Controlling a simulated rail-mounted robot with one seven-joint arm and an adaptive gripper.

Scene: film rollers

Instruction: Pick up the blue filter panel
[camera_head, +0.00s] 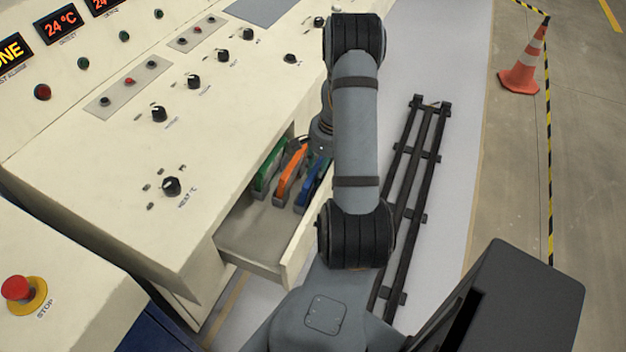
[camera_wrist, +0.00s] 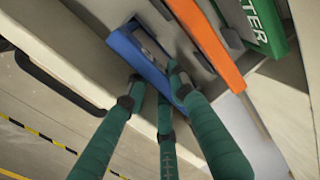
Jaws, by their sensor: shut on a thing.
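The blue filter panel (camera_head: 311,192) stands in an open drawer (camera_head: 250,262), at the right of the row, partly hidden by my arm. In the wrist view the blue filter panel (camera_wrist: 132,50) runs slantwise between my fingers. My gripper (camera_wrist: 153,87) has its dark green fingers closed on the panel's near part, with fingertips on both sides. The panel is still down at the drawer's level beside the other panels; I cannot tell whether its base touches the drawer floor. In the head view the gripper's fingers are hidden behind my arm.
An orange panel (camera_head: 290,172) stands close beside the blue one, with a green panel (camera_head: 268,165) beyond it. The cream control console (camera_head: 120,150) with knobs is at the left. A black floor rail (camera_head: 413,170) and a traffic cone (camera_head: 523,70) lie to the right.

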